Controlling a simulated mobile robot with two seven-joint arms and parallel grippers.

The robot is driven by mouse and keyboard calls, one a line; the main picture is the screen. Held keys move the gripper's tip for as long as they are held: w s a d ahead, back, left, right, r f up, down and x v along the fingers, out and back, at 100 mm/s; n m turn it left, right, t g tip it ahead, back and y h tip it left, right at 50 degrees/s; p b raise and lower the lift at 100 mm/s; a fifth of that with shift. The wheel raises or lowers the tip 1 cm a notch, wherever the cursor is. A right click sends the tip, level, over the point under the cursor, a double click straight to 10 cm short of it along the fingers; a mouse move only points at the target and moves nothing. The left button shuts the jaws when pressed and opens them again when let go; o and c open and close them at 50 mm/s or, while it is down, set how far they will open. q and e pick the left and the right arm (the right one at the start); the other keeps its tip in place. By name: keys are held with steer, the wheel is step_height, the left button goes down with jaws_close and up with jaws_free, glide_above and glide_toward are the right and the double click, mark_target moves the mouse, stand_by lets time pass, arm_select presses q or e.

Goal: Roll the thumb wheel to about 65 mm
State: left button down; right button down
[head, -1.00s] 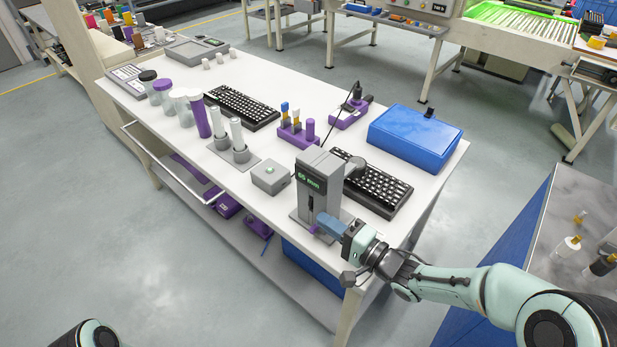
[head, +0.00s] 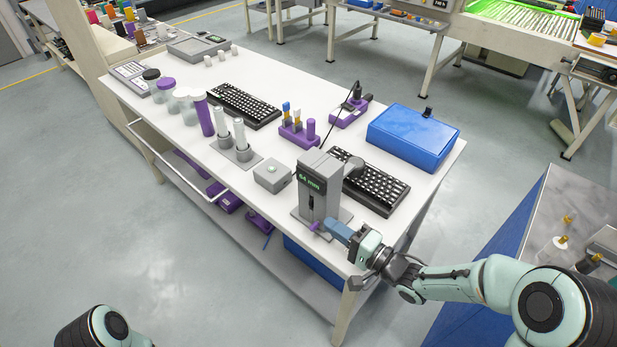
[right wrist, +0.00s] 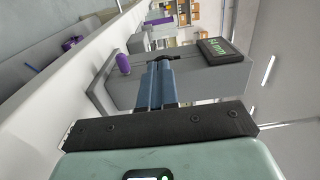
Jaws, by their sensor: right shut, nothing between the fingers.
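The grey gauge (head: 320,185) stands upright on a grey base plate at the near end of the white table. Its green display (head: 310,181) appears to read 64 mm. The purple thumb wheel (head: 315,226) sits low on its near face and also shows in the right wrist view (right wrist: 123,62). My right gripper (head: 329,229) is shut and empty, its blue fingertips beside the wheel; whether they touch it I cannot tell. The fingers also show in the right wrist view (right wrist: 158,66), where the display (right wrist: 221,50) is turned sideways. My left gripper is out of view.
A small grey box with a button (head: 272,176) stands left of the gauge. A black keyboard (head: 375,190) lies close behind it, and a blue case (head: 412,138) farther back. The table's front edge runs just below the gauge.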

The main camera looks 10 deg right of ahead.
steer(key=b+x, duration=0.1)
steer(key=x, duration=0.4)
steer(key=shift+a, duration=0.1)
steer(key=shift+w+a, duration=0.4)
steer(key=shift+w, duration=0.1)
steer(key=shift+w+d, duration=0.2)
steer(key=shift+d, duration=0.4)
stand_by(0.5)
steer(key=shift+p, duration=0.35)
steer(key=shift+s+a, duration=0.1)
steer(key=shift+a, duration=0.15)
steer(key=p+v, duration=0.1)
steer(key=v, duration=0.3)
steer(key=shift+s, duration=0.25)
steer(key=shift+s+d+p, duration=0.35)
steer(key=shift+s, duration=0.3)
